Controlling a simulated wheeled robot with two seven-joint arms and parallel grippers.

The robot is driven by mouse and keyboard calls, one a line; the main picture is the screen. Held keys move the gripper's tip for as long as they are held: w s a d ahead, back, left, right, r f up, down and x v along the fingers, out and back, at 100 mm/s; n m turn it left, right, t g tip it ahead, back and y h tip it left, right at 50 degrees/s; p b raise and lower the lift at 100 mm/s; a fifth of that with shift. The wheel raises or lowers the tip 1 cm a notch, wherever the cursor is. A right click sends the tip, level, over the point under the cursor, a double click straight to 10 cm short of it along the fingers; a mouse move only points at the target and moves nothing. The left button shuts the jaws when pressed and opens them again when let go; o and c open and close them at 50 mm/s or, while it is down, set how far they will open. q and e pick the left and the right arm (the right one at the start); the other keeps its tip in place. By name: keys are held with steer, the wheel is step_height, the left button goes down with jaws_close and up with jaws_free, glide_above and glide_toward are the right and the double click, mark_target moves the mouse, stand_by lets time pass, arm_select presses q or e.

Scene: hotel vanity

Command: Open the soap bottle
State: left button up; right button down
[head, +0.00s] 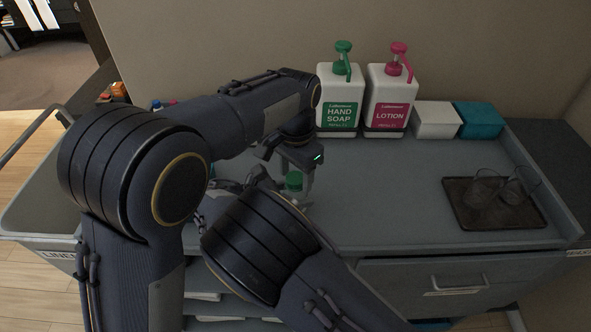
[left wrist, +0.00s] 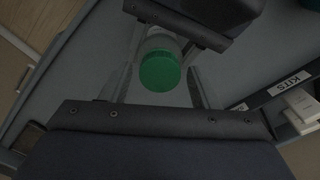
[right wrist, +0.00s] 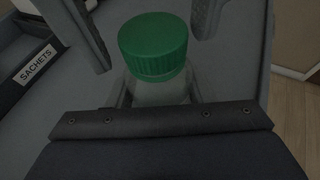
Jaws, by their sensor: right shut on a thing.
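The soap bottle is a small pale bottle (right wrist: 160,92) with a ribbed green screw cap (right wrist: 152,45), which is on it. My left gripper (head: 297,172) points down over the bottle. Its fingers are apart, one on each side of the cap (left wrist: 160,71), with gaps showing. I cannot tell whether the bottle touches the counter.
A hand soap dispenser (head: 339,98) and a lotion dispenser (head: 389,98) stand at the back wall, beside a white box (head: 436,120) and a teal box (head: 479,120). A dark tray (head: 470,214) with glasses lies at the right. The counter (head: 390,190) between is clear.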

arm_select(q)
steer(key=c, duration=0.9)
steer(key=o, duration=1.1)
step_height(320, 180, up, 8)
steer(key=shift+f, duration=0.1)
steer(key=shift+c, duration=0.5)
steer(key=shift+f, duration=3.9)
steer(key=shift+c, duration=0.5)
steer(key=c, duration=0.9)
steer(key=o, duration=1.1)
